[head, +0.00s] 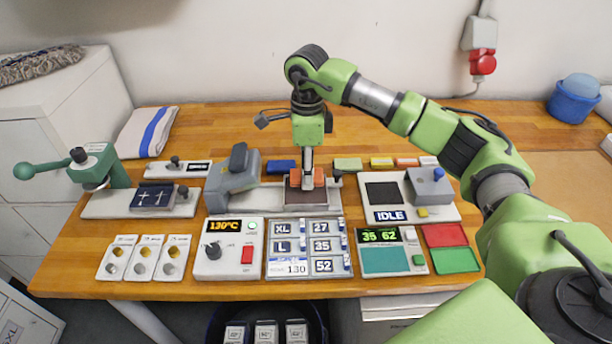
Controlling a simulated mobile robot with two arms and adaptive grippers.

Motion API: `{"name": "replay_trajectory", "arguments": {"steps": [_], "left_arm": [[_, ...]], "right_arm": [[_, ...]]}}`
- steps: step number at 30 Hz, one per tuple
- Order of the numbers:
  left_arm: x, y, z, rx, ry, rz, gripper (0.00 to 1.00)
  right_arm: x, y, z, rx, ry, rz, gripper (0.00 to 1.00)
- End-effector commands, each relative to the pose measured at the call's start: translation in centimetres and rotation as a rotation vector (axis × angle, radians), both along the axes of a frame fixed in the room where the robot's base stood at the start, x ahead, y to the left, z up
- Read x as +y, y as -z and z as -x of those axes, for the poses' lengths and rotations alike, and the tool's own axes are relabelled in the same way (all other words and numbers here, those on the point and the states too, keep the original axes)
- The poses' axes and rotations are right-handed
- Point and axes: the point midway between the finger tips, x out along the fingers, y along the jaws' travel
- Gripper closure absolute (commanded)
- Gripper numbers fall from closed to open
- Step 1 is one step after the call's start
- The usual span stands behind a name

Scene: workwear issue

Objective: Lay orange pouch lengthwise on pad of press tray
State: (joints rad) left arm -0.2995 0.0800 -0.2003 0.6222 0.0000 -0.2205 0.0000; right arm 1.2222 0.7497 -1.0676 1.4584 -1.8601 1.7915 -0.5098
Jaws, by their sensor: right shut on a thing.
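The orange pouch (295,181) is at the middle of the table, low over the brown pad (306,198) of the press tray. My right gripper (308,176) points straight down and is shut on the pouch, hiding its middle. I cannot tell whether the pouch touches the pad. The press tray (320,208) lies to the right of the grey heat press (232,182). My left gripper is not in view.
Behind the tray lie a blue piece (281,167) and a green piece (347,163). The control box (228,262) and size-label panel (309,262) stand in front. The IDLE station (420,206) is to the right, the green-handled press (95,165) far left.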

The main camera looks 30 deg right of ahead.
Motion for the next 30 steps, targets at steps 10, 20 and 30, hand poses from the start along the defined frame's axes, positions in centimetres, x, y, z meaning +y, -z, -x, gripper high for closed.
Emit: {"name": "replay_trajectory", "arguments": {"steps": [10, 20, 30], "left_arm": [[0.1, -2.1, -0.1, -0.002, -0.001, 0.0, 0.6], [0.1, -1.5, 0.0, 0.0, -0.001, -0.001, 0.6], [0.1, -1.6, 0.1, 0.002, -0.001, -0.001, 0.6]], "right_arm": [[0.0, 3.6, -0.5, 0.001, -0.001, 0.0, 0.9], [0.0, 4.1, -0.5, 0.0, 0.0, 0.001, 0.9], [0.0, 4.0, -0.5, 0.001, 0.0, 0.0, 0.49]]}}
